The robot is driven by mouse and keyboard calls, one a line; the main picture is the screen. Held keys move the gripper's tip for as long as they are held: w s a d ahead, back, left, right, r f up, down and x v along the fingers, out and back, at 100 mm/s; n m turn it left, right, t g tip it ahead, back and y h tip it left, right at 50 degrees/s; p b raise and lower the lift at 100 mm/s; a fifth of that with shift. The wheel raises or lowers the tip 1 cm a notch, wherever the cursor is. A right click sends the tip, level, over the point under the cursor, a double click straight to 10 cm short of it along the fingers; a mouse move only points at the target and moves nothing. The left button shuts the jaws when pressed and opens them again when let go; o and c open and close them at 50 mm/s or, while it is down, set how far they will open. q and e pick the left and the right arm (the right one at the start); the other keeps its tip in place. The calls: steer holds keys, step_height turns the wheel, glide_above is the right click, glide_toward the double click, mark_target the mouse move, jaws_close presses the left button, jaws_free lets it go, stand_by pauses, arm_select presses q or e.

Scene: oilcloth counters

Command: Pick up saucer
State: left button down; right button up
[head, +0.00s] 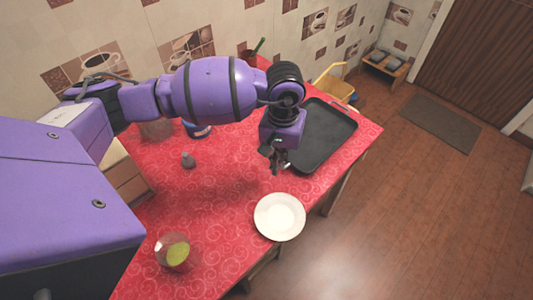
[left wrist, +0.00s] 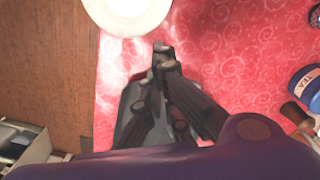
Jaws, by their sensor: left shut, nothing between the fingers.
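A white saucer (head: 280,217) lies on the red patterned counter (head: 215,190), near its front edge. It also shows at the top of the left wrist view (left wrist: 128,12), cut off by the frame. My left gripper (head: 277,168) points down over the counter, between the saucer and a dark tray. It is shut and empty, apart from the saucer. In the left wrist view the closed fingertips (left wrist: 164,50) sit a little below the saucer's rim. My right gripper is not in view.
The black tray (head: 325,138) lies beside my left gripper. A glass with green contents (head: 173,251) stands at the near left. A small grey object (head: 188,161) sits at mid-counter. A blue tin marked TEA (left wrist: 309,88) is to the right in the wrist view.

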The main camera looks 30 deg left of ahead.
mark_target(277, 186)
arm_select(q)
step_height(277, 186, down, 9)
steer(key=shift+s+f+p, duration=0.15)
steer(key=shift+p, duration=0.15)
steer(key=shift+f, duration=0.4)
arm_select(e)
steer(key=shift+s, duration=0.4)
arm_select(q)
steer(key=shift+s, duration=0.1)
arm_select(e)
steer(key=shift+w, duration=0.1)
